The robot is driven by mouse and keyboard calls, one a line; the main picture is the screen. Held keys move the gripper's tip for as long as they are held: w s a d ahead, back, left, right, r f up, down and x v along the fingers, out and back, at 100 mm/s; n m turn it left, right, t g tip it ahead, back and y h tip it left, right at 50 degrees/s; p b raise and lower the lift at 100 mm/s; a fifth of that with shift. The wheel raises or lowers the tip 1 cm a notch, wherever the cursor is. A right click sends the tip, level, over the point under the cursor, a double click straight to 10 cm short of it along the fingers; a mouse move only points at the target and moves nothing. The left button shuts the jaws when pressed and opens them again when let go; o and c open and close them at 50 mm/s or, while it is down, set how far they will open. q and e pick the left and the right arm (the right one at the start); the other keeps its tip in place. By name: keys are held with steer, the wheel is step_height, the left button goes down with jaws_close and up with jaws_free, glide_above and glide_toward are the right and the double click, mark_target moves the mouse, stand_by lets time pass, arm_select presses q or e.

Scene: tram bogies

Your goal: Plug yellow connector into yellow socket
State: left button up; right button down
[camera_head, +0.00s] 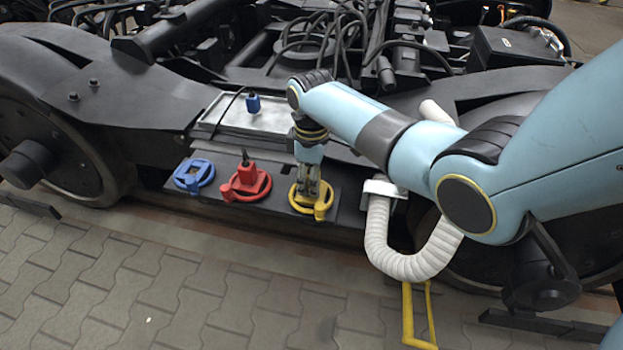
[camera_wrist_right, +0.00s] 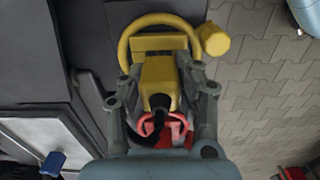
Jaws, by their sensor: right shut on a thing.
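My right gripper (camera_head: 312,198) points down at the yellow socket (camera_head: 298,206), which has a ring and a side cap. In the right wrist view, the right gripper (camera_wrist_right: 164,100) is shut on the yellow connector (camera_wrist_right: 159,78), with a black cable end facing the camera. The connector lies over the middle of the yellow socket (camera_wrist_right: 127,42), inside its ring. The fingers mostly hide the connector in the head view. I cannot tell how deep it sits. My left gripper is not in view.
A red socket (camera_head: 262,188) with a red connector (camera_head: 246,174) and a blue socket (camera_head: 181,177) sit left on the same dark plate. A blue connector (camera_head: 253,104) stands at the metal tray (camera_head: 225,113). Dark bogie parts and cables lie behind. Paving is open in front.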

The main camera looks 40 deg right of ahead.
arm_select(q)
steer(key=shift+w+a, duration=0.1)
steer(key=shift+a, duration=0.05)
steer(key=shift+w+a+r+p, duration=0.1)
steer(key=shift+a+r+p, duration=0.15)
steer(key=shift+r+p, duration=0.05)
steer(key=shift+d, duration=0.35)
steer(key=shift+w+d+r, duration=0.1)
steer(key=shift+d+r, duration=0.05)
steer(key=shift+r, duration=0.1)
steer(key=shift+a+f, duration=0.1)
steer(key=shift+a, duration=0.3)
arm_select(e)
steer(key=shift+f, duration=0.15)
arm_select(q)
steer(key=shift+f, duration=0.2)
arm_select(e)
steer(key=shift+f, duration=0.3)
steer(key=c, duration=0.9)
jaws_free()
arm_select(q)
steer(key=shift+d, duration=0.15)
arm_select(e)
steer(key=shift+o, duration=0.2)
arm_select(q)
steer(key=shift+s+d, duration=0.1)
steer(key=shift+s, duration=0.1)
